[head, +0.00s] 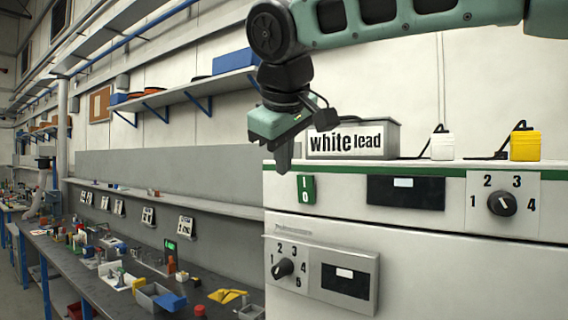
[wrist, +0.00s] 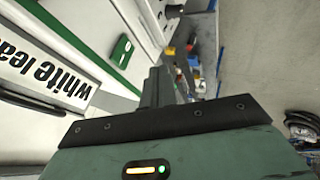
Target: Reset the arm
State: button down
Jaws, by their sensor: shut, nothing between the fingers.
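My gripper (head: 283,158) hangs below the arm's wrist in the head view, pointing down with its fingers together and empty. It is in front of the left end of the white cabinet, near the "white lead" box (head: 352,140) and above the green 1/0 switch (head: 306,189). In the wrist view my gripper (wrist: 158,82) shows as a dark closed pair of fingers. The "white lead" box (wrist: 45,75) and the green switch (wrist: 121,50) lie to its left there. My arm reaches in from the upper right in the head view.
The white cabinet (head: 420,270) has a knob (head: 502,203) and a lower knob (head: 284,267). A white plug (head: 442,146) and a yellow plug (head: 525,146) stand on top. A cluttered workbench (head: 215,268) runs along the left wall. Open floor (wrist: 265,60) shows at right in the wrist view.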

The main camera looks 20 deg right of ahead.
jog(key=s+a+f+n+g+y+b, duration=0.15)
jog(key=s+f, duration=0.35)
jog(key=f, duration=0.5)
jog(key=s+a+f+g+b, duration=0.1)
jog(key=s+a+f+g, duration=0.3)
jog(key=f, duration=0.6)
jog(key=s+a+f+n+y+b, duration=0.1)
jog(key=s+f+b, duration=0.1)
jog(key=s+f, duration=0.65)
jog(key=s+d+f+g, duration=0.1)
jog(key=s+f, duration=0.2)
jog(key=f, duration=0.3)
jog(key=s+d+f+b, duration=0.1)
jog(key=s+f, duration=0.3)
jog(key=f, duration=0.2)
jog(key=shift+s+d+m+g, duration=0.25)
jog(key=shift+s+m+g, duration=0.1)
jog(key=shift+m, duration=0.1)
